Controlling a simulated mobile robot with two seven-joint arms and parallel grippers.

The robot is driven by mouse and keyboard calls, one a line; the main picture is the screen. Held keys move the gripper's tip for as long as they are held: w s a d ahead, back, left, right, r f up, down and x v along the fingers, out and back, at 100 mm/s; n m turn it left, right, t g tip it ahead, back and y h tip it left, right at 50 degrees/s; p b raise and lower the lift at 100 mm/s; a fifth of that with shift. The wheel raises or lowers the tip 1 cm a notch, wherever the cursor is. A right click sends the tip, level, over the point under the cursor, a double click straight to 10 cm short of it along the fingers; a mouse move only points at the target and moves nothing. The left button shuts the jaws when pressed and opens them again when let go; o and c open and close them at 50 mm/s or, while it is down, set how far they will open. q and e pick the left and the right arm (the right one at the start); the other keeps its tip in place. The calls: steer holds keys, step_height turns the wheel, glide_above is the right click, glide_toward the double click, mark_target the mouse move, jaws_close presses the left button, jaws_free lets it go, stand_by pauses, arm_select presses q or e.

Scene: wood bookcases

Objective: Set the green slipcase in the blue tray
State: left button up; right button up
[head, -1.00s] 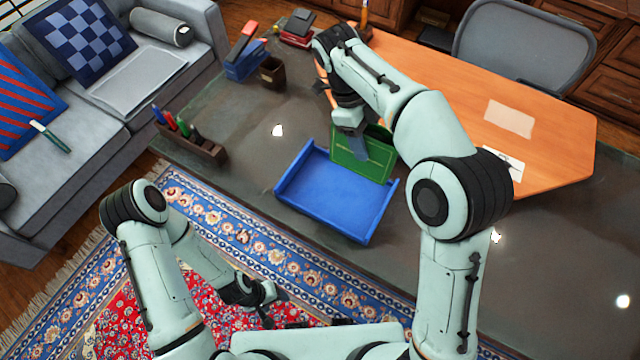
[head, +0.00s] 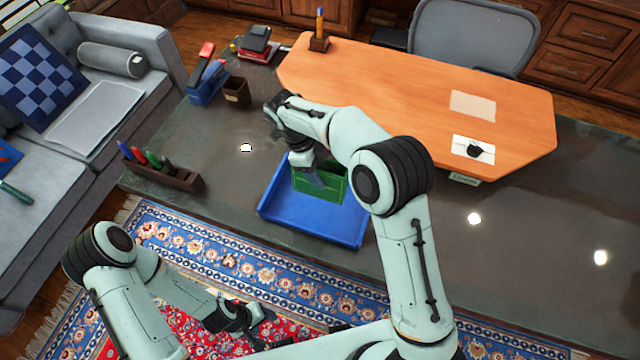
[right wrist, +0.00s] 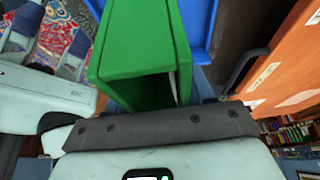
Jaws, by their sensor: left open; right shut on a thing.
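The green slipcase (head: 322,184) is held by my right gripper (head: 318,176), which is shut on it. It is over the back part of the blue tray (head: 315,228); whether its bottom touches the tray floor I cannot tell. My left gripper (head: 250,318) is open and empty, low over the rug in front of the desk.
The tray sits on the dark desk (head: 480,260). A wooden pen holder (head: 165,178) is to the left, a brown cup (head: 236,92) and blue stapler-like item (head: 207,85) behind. The raised orange desktop (head: 420,90) lies behind the tray. The desk's right side is clear.

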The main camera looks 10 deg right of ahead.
steer(key=shift+f, duration=3.15)
steer(key=shift+f, duration=0.2)
steer(key=o, duration=1.1)
steer(key=shift+o, duration=0.2)
steer(key=shift+r, duration=0.1)
